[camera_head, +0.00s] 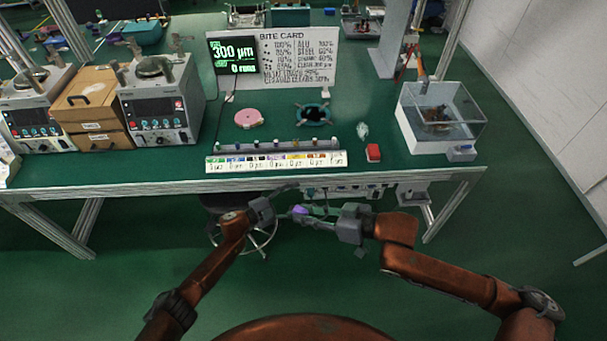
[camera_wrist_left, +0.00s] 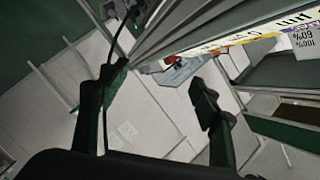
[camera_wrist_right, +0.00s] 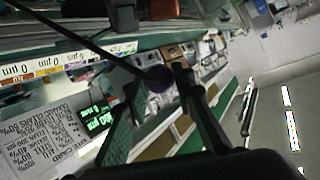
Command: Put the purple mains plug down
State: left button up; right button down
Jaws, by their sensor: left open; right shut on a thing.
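The purple mains plug (camera_head: 299,210) is held in the air in front of the table's front edge, below the tabletop level in the head view. My right gripper (camera_head: 318,217) is shut on it. In the right wrist view the plug (camera_wrist_right: 160,79) shows dark purple between the fingertips, with a black cable running from it to the upper left. My left gripper (camera_head: 278,211) is open and empty, just left of the plug. In the left wrist view its two fingers (camera_wrist_left: 150,88) stand wide apart, and a dark cable passes by the left finger.
The green table (camera_head: 190,168) carries a pink disc (camera_head: 248,118), a dark teal ring (camera_head: 313,114), a red block (camera_head: 373,152) and a glass tank (camera_head: 441,112). A labelled strip (camera_head: 277,161) lines the front edge. A socket strip (camera_head: 345,192) shows beneath. Bare tabletop lies beside the disc.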

pick_arm(q)
jog(key=s+d+r+m+g, duration=0.3)
jog(key=d+r+m+g, duration=0.25)
jog(key=r, duration=0.35)
jog(key=s+d+r+m+g, duration=0.4)
jog(key=d+r+m, duration=0.3)
jog(key=r, duration=0.2)
notch_tip(320, 180, up, 16)
jog(key=m+y, duration=0.8)
jog(key=y, duration=0.7)
send_over(300, 208)
jog(key=w, duration=0.1)
jog(key=f, duration=0.7)
jog(key=s+f, duration=0.1)
jog(key=f, duration=0.2)
jog(key=shift+f, duration=0.25)
